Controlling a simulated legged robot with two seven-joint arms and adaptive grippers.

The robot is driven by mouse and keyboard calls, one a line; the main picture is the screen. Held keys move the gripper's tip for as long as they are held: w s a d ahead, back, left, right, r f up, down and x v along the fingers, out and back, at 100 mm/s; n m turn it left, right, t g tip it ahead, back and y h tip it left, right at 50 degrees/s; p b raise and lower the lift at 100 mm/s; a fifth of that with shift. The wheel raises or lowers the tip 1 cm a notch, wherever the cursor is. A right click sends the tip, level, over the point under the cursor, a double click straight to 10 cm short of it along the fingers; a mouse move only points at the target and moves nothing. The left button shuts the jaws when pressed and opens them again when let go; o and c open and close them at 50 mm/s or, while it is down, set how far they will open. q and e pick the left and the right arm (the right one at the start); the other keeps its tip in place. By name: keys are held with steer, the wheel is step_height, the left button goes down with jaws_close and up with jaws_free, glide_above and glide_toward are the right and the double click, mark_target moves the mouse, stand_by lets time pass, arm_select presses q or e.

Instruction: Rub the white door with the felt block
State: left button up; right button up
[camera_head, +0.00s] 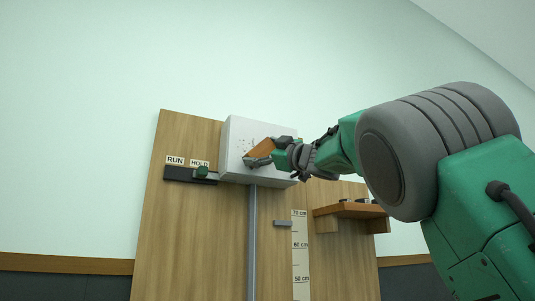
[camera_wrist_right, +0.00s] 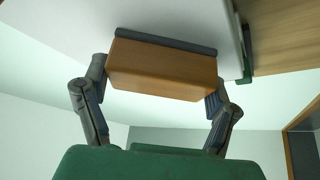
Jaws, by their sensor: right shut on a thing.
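The white door (camera_head: 262,128) is the front of a white box high on the wooden board, with small dark specks on its left part. My right gripper (camera_head: 266,154) is in front of its lower middle. It is shut on the felt block, an orange-brown wooden block (camera_wrist_right: 162,71) with a grey felt strip (camera_wrist_right: 166,41). In the wrist view the fingers grip the block's two ends and the felt faces the white surface (camera_wrist_right: 190,14), seemingly against it. In the head view the gripper partly hides the block (camera_head: 262,147). My left gripper is in neither view.
A dark rail with a green knob (camera_head: 202,172) and RUN and HOLD labels is left of the box. Below are a grey post (camera_head: 252,240) and a centimetre scale (camera_head: 300,260). A wooden shelf (camera_head: 345,210) with small dark items is at the right, under my arm.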

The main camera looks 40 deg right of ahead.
mark_target(233, 140)
steer(key=shift+w+a+f, duration=0.1)
steer(key=shift+w+a, duration=0.05)
steer(key=shift+a, duration=0.4)
steer(key=shift+w+a, duration=0.15)
steer(key=shift+a, duration=0.4)
steer(key=shift+w+a, duration=0.25)
steer(key=shift+a, duration=0.75)
steer(key=shift+w+a, duration=0.2)
steer(key=shift+a, duration=0.75)
steer(key=shift+a+r, duration=0.15)
steer(key=shift+r, duration=0.7)
steer(key=shift+d+r, duration=0.1)
steer(key=shift+d, duration=0.1)
steer(key=shift+s+d, duration=0.25)
steer(key=shift+d, duration=0.75)
steer(key=shift+s+d, duration=0.2)
steer(key=shift+d, duration=0.8)
steer(key=shift+s+d, duration=0.25)
steer(key=shift+d, duration=0.75)
steer(key=shift+s+d, duration=0.25)
steer(key=shift+d, duration=0.7)
steer(key=shift+s+d, duration=0.25)
steer(key=shift+d, duration=0.75)
steer(key=shift+s+d, duration=0.25)
steer(key=shift+d, duration=0.7)
steer(key=shift+s+a, duration=0.1)
